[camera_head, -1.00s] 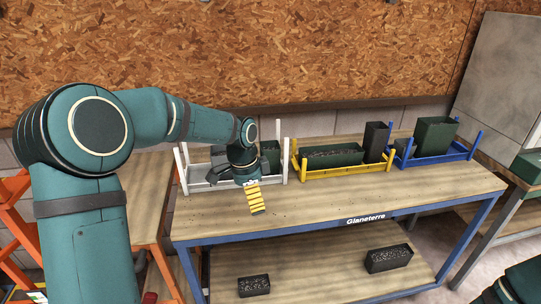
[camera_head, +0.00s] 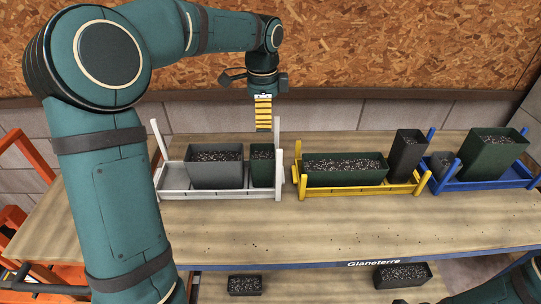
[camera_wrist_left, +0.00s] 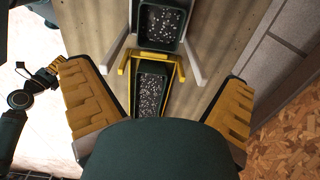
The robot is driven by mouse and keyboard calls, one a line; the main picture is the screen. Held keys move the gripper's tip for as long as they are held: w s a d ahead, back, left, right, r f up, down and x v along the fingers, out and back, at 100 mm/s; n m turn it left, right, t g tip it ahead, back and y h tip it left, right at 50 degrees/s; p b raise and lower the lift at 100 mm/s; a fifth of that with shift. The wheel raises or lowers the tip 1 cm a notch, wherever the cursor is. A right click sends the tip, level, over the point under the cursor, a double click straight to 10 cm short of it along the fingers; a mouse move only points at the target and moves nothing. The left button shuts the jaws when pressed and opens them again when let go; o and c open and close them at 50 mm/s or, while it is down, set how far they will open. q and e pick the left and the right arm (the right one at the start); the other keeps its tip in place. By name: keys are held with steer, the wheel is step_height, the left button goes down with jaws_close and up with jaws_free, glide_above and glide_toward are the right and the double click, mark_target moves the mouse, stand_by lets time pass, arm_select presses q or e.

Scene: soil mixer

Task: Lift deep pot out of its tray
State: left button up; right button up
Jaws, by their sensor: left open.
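Several pots filled with dark, white-flecked soil stand in three trays. The white tray (camera_head: 215,194) holds a wide grey pot (camera_head: 215,170) and a narrow dark green pot (camera_head: 263,168). The yellow tray (camera_head: 350,190) holds a tall dark pot (camera_head: 405,155) beside a long green trough (camera_head: 345,172). The blue tray (camera_head: 490,184) holds a tall tapered green pot (camera_head: 490,157). Which one is the deep pot I cannot tell for sure. My left gripper (camera_head: 264,126), open and empty, points down just above and behind the narrow green pot. My right gripper (camera_wrist_left: 45,77) shows small in the left wrist view.
The wooden table (camera_head: 300,230) is clear in front of the trays, apart from scattered crumbs. Upright posts (camera_head: 277,138) rise at the tray ends near my left gripper. Small black containers (camera_head: 403,275) sit on the lower shelf. A chipboard wall (camera_head: 400,45) stands behind.

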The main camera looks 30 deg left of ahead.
arm_select(q)
steer(key=b, duration=0.2)
glide_above(263, 158)
step_height(263, 158, down, 7)
steer(key=shift+s+d+f, duration=0.1)
steer(key=shift+d+f, duration=0.05)
steer(key=shift+f, duration=0.05)
steer(key=shift+a+f+b, duration=0.15)
steer(key=shift+f+b, duration=0.25)
steer(key=shift+f, duration=1.1)
steer(key=shift+a+f+b, duration=0.1)
steer(key=shift+f+b, duration=0.25)
steer(key=shift+f, duration=1.15)
steer(key=c, duration=1.2)
